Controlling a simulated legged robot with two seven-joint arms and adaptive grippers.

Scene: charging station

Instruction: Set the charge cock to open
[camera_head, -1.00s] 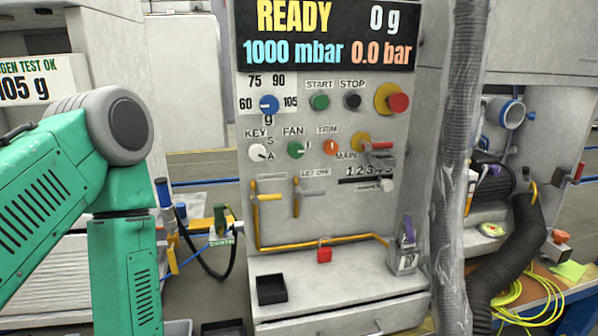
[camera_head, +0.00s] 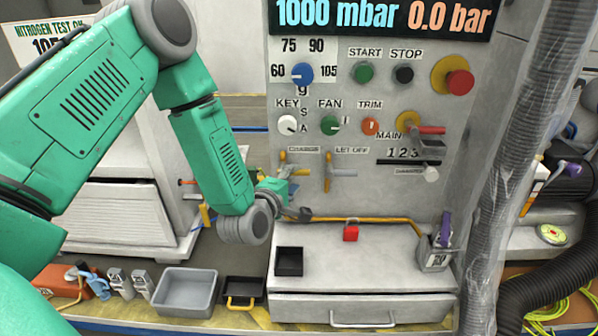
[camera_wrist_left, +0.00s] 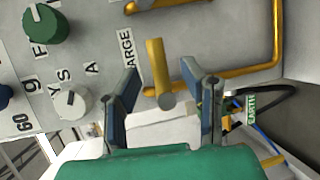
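The charge cock (camera_head: 283,160) is on the panel under the CHARGE label, partly behind my left gripper in the head view. In the wrist view its yellow lever (camera_wrist_left: 155,66) lies across the line of the yellow pipe, pointing toward the let-off side; its rounded end faces the camera. My left gripper (camera_head: 296,196) is in front of the panel beside the cock. In the left wrist view the gripper (camera_wrist_left: 170,85) is open, with one blue-grey finger on each side of the lever and gaps to both. My right gripper is not in view.
The let-off cock (camera_head: 328,171) is just right of the charge cock. The yellow pipe (camera_head: 375,219) runs along the panel bottom, with a red padlock (camera_head: 351,232) below. A black tray (camera_head: 289,261) sits on the ledge. A ribbed hose (camera_head: 527,130) hangs at right.

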